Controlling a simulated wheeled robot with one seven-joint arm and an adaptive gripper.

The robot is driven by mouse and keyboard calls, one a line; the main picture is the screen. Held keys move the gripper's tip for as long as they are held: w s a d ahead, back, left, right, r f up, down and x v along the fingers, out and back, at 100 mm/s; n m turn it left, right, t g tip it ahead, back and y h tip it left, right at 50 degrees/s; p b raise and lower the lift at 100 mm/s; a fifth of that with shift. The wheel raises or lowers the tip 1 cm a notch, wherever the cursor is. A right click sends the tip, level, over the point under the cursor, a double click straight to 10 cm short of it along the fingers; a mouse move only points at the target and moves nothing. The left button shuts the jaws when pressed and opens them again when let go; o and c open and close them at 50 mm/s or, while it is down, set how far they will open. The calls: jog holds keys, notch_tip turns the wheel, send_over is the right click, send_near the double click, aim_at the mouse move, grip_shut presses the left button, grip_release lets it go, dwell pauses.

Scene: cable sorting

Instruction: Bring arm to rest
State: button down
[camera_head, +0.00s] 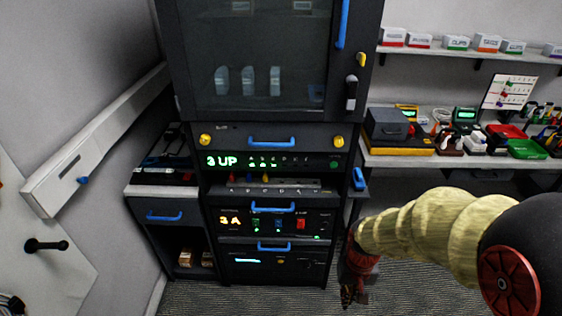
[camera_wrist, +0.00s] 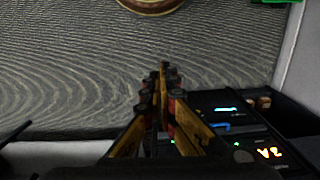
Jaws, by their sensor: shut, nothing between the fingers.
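My gripper (camera_head: 347,296) hangs low at the lower right of the head view, pointing down over the carpet in front of and just right of the black equipment rack (camera_head: 262,190). In the wrist view my gripper (camera_wrist: 163,72) is shut, with its orange and black fingers together and nothing between them. My arm reaches in from the right edge of the head view, in a pale yellow sleeve. The rack's lit panels also show at the lower right of the wrist view.
A workbench (camera_head: 480,160) with tools and devices stands at the right, below a shelf (camera_head: 470,48) of small boxes. A low side cabinet (camera_head: 163,214) stands left of the rack. A white door (camera_head: 35,240) is at the far left. The patterned carpet (camera_head: 225,298) in front is clear.

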jog(key=s+r+t, duration=0.3)
jog(key=s+r, duration=0.1)
jog(key=r, duration=0.8)
jog(key=s+r+t, duration=0.3)
jog(key=s+r, duration=0.2)
jog(key=r, duration=0.8)
jog(key=shift+d+n, duration=0.35)
jog(key=shift+n, duration=0.05)
